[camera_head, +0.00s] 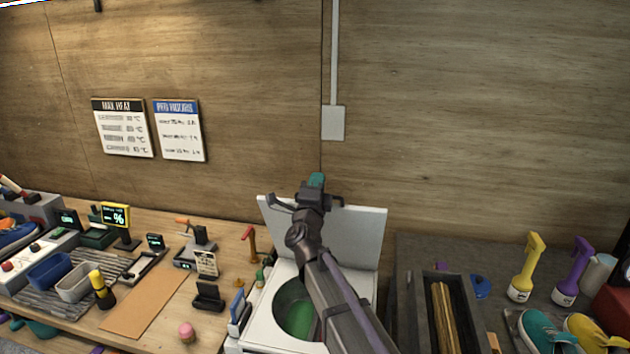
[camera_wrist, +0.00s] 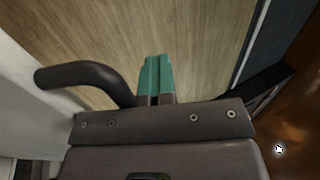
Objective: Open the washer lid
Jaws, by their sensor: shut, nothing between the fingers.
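The white washer (camera_head: 258,333) stands in the lower middle of the head view. Its lid (camera_head: 368,228) is raised and stands upright at the back, near the wooden wall. The round drum (camera_head: 292,312) is uncovered and shows green inside. My gripper (camera_head: 316,180) is at the top edge of the raised lid, in front of the wall. In the wrist view its teal fingertips (camera_wrist: 155,75) are together, with nothing between them. Whether they touch the lid cannot be told. My arm hides part of the drum and the lid.
A workbench (camera_head: 145,300) with trays, small stands and signs is on the left. A dark counter (camera_head: 500,265) on the right holds a long trough (camera_head: 424,310), a yellow spray bottle (camera_head: 525,270), a purple one (camera_head: 572,272) and shoes (camera_head: 545,332). A wall box (camera_head: 333,123) is above the lid.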

